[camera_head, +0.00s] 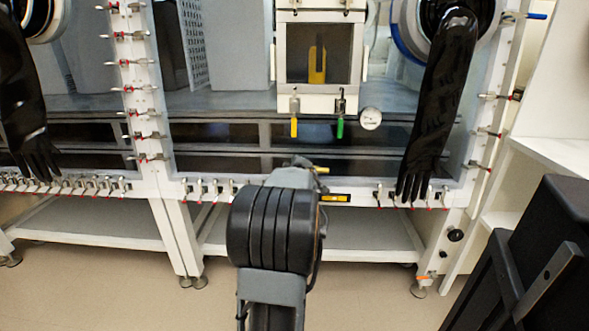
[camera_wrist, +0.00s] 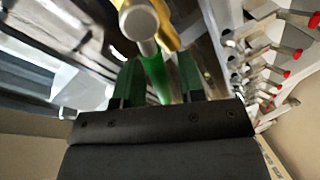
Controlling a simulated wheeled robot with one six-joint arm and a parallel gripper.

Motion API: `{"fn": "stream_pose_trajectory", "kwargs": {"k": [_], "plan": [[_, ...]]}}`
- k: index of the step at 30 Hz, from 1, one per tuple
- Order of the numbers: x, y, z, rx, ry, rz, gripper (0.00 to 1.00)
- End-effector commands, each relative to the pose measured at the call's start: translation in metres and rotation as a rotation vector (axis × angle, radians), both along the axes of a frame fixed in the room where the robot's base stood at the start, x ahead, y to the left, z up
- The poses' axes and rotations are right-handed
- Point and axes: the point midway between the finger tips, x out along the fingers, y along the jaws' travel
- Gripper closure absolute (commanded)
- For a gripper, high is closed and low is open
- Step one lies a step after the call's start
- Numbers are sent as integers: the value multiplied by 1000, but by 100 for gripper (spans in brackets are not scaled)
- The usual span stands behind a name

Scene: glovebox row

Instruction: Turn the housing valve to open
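Below a windowed housing (camera_head: 320,55), a yellow lever (camera_head: 294,127) and a green lever (camera_head: 340,129) hang straight down, side by side. I cannot tell which one is the housing valve. In the wrist view my gripper (camera_wrist: 158,75) is open, with its two dark fingers apart. A green bar (camera_wrist: 155,78) shows between them, with gaps on both sides. A pale round-ended cylinder (camera_wrist: 139,24) and a yellow part (camera_wrist: 167,25) stand just ahead of the fingertips. In the head view my arm hides most of the gripper.
A round gauge (camera_head: 370,118) sits right of the green lever. A black glove (camera_head: 437,110) hangs at the right. Several red-tipped clamps (camera_wrist: 285,75) line the frame beside my gripper. A black object (camera_head: 540,255) stands at the lower right. Floor (camera_head: 120,290) is clear at left.

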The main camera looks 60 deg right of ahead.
Motion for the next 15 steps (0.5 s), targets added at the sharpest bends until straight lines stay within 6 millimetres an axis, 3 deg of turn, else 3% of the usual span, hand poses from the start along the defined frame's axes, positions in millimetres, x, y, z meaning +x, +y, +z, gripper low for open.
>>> {"fn": "stream_pose_trajectory", "kwargs": {"k": [10,15], "plan": [[0,3,3,-2,-1,3,59],[-13,20,10,-3,-2,1,59]]}}
